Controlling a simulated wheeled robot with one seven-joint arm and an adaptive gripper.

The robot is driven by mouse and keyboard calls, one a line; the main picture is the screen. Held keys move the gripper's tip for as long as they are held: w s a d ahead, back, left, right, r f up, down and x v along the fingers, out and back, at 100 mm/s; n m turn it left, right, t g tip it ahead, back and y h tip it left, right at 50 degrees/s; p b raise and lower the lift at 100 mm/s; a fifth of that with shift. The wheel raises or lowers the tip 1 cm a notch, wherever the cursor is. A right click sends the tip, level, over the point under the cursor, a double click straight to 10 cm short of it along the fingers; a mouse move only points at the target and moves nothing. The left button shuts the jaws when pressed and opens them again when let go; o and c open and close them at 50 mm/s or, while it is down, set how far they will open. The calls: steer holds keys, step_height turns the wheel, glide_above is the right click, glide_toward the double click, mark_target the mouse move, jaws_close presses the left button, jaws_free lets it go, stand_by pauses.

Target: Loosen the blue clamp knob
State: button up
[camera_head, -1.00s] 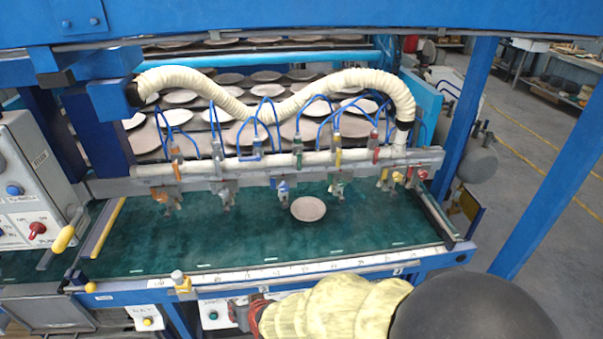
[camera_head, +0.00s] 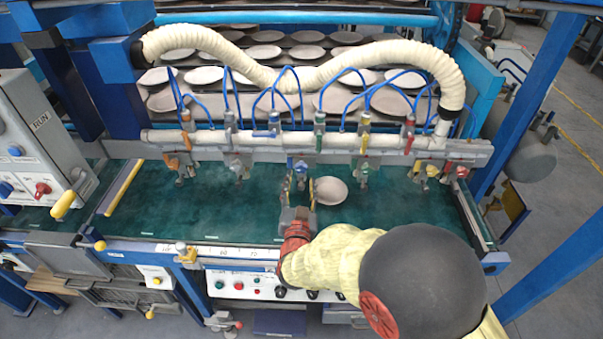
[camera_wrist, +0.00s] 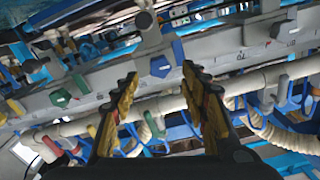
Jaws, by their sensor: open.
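The blue clamp knob (camera_head: 301,167) is on the row of nozzle clamps below the cream pipe, near the middle. In the wrist view its blue six-sided face (camera_wrist: 160,66) shows between and just beyond the fingertips, with a blue piece at its upper right. My gripper (camera_head: 299,187) is open in front of the knob, one finger on each side. In the wrist view my gripper (camera_wrist: 160,74) has its yellow and dark fingers spread, with nothing between them held. Whether a finger touches the knob I cannot tell.
A round plate (camera_head: 330,190) lies on the green belt (camera_head: 230,215) just right of my gripper. An orange knob (camera_head: 172,162) and a green knob (camera_head: 363,170) are on neighbouring clamps. The ribbed cream hose (camera_head: 300,76) and blue tubes hang above. A control box (camera_head: 35,140) stands left.

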mark_target(301, 170)
steer(key=shift+w+d+b, duration=0.1)
steer(key=shift+w+b, duration=0.2)
steer(key=shift+w, duration=2.05)
steer(key=c, duration=0.4)
steer(key=c, duration=0.7)
steer(key=shift+c, duration=0.3)
